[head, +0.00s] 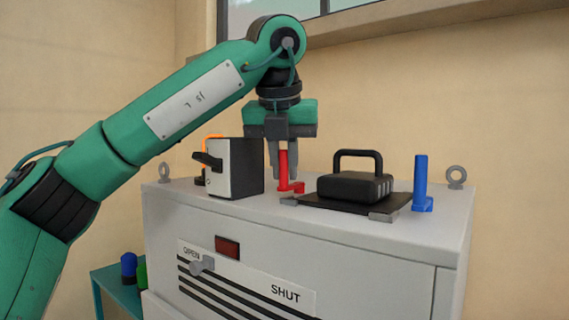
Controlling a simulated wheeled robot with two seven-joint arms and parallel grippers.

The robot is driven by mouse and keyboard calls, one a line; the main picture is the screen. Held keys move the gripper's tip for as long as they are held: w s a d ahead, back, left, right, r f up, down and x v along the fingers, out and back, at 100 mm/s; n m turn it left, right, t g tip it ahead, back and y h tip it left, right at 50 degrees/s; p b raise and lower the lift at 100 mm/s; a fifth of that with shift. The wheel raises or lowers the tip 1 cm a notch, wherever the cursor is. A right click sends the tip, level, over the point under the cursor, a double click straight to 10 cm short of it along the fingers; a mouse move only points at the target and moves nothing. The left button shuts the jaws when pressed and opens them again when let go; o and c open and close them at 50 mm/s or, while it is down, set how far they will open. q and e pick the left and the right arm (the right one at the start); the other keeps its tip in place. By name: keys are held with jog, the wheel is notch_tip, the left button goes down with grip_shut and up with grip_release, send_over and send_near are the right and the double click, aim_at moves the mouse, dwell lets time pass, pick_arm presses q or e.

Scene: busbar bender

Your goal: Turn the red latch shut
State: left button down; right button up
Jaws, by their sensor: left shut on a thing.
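The red latch (284,172) stands on top of the light grey cabinet (230,210), with an upright post and a short foot pointing right. My left gripper (281,165) points straight down over it and is shut on its upright post. The fingers hide part of the post. The latch sits just left of a black plate (330,206) that lies under a black block with a handle (357,183). Whether the latch's foot overlaps the plate's edge is too small to tell. My right gripper is not in view.
A grey and black box (231,168) stands close left of the gripper. A blue latch (421,184) stands right of the black block. Lifting eyes (456,176) stick up at the top's back corners. The front has a lever (201,265) by OPEN.

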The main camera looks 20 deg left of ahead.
pick_arm(q)
jog(key=shift+n, duration=0.3)
jog(key=n, duration=0.1)
jog(key=d+n+y, duration=0.1)
jog(key=n, duration=0.2)
jog(key=shift+s+d+y, duration=0.15)
jog(key=shift+d+y, duration=0.15)
jog(key=shift+y, duration=0.1)
jog(key=n, duration=0.2)
jog(key=d+n+g+y, duration=0.1)
jog(key=n, duration=0.1)
jog(key=d+n+g, duration=0.1)
jog(key=shift+w+n+y, duration=0.2)
jog(key=shift+n+y, duration=0.1)
jog(key=shift+n, duration=0.1)
jog(key=n, duration=0.2)
jog(key=d+n+g, duration=0.1)
jog(key=shift+w+r+n, duration=0.1)
jog(key=shift+w+n, duration=0.2)
jog(key=shift+w, duration=0.05)
jog(key=shift+w+d+n+g+y, duration=0.1)
jog(key=shift+w+n+g, duration=0.15)
jog(key=shift+n, duration=0.4)
jog(key=shift+w+d+n+g+y, duration=0.1)
jog(key=shift+n+g, duration=0.25)
jog(key=shift+n, duration=0.25)
jog(key=shift+w+d+n+g+y, duration=0.1)
jog(key=shift+w+n+g, duration=0.15)
jog(key=shift+n, duration=0.4)
